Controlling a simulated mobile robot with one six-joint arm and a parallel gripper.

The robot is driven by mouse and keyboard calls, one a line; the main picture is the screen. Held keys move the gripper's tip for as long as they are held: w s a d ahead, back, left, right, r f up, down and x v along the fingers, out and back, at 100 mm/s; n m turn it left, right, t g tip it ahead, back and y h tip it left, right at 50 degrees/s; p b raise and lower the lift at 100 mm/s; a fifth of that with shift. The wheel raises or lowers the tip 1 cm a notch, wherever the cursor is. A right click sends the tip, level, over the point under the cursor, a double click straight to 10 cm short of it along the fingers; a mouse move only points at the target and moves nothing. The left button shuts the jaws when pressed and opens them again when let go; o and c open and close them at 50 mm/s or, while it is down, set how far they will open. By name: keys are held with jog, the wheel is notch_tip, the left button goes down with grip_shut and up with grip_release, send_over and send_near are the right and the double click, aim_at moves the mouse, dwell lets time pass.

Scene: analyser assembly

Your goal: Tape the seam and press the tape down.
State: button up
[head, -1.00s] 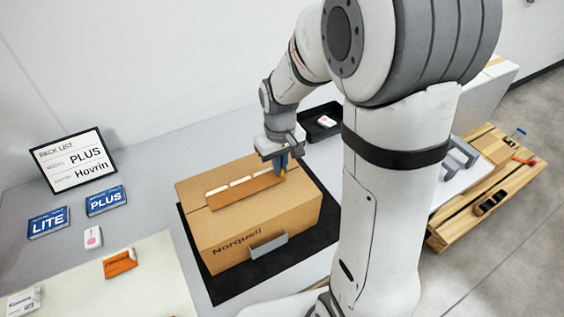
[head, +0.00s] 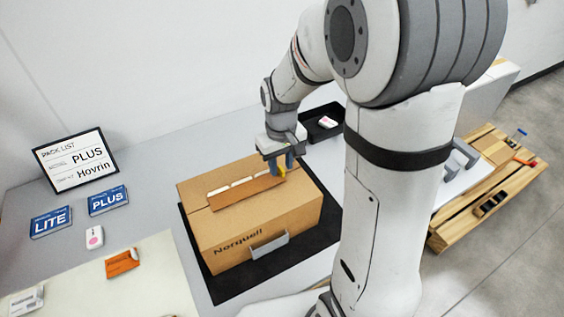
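The brown carton (head: 235,228), marked Norquell, stands closed on a black mat (head: 222,287). I cannot tell if the strip is flat against the carton. My gripper (head: 281,170) points down at the right end of the strip, at or just above the carton top.
A black tray (head: 318,132) with a small white item stands behind the carton. A wooden pallet (head: 462,232) is at right.

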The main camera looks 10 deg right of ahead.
jog(key=shift+r+p, duration=2.15)
jog(key=shift+r, duration=1.05)
jog(key=shift+c, duration=0.3)
